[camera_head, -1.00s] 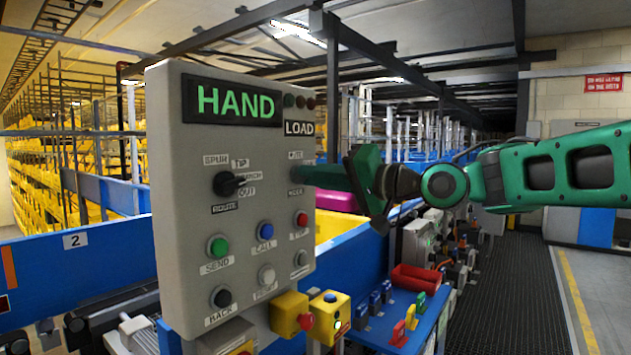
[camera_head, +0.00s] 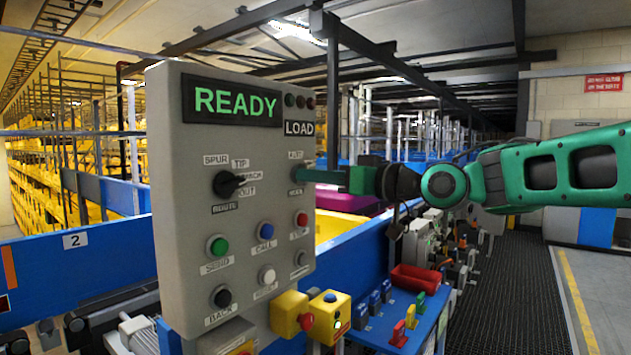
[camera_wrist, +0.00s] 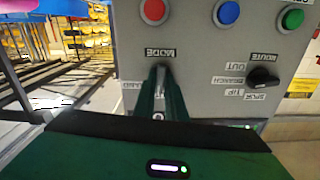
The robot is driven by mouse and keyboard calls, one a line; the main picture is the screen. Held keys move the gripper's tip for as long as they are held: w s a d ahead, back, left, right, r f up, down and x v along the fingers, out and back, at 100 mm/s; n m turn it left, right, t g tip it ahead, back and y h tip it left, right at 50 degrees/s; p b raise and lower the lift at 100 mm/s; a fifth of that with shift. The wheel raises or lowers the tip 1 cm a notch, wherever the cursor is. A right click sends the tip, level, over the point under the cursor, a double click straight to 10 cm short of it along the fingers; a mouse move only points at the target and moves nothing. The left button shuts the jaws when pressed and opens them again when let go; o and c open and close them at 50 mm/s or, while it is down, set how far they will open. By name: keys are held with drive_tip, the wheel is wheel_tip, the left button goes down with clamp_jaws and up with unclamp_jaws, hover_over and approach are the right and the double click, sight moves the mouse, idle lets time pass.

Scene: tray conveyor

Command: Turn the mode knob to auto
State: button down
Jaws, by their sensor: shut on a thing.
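The grey control panel (camera_head: 175,250) stands at left centre in the head view, its display (camera_head: 232,102) reading READY in green. The mode knob is on its right side, mostly hidden by my gripper (camera_head: 312,175) in that view. In the wrist view, upside down, my gripper (camera_wrist: 163,80) has its two green fingers closed around the mode knob (camera_wrist: 161,72), just beyond the MODE label (camera_wrist: 160,53). A HAND label (camera_wrist: 131,85) shows beside the fingers. The auto mark is covered or too small to read, and the pointer's exact angle is unclear.
The black route knob (camera_head: 228,184) is left on the panel. Push buttons, including green (camera_head: 217,246), blue (camera_head: 265,231) and red (camera_head: 301,219), sit below. A yellow box (camera_head: 330,312) and a blue shelf with a red bin (camera_head: 415,281) stand lower right.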

drive_tip(key=shift+f+n, duration=0.25)
drive_tip(key=shift+n, duration=0.35)
drive_tip(key=c, duration=1.8)
unclamp_jaws()
drive_tip(key=shift+c, duration=0.2)
drive_tip(key=shift+o, duration=0.2)
drive_tip(key=shift+r, duration=0.1)
drive_tip(key=v, duration=1)
drive_tip(key=shift+d, duration=0.3)
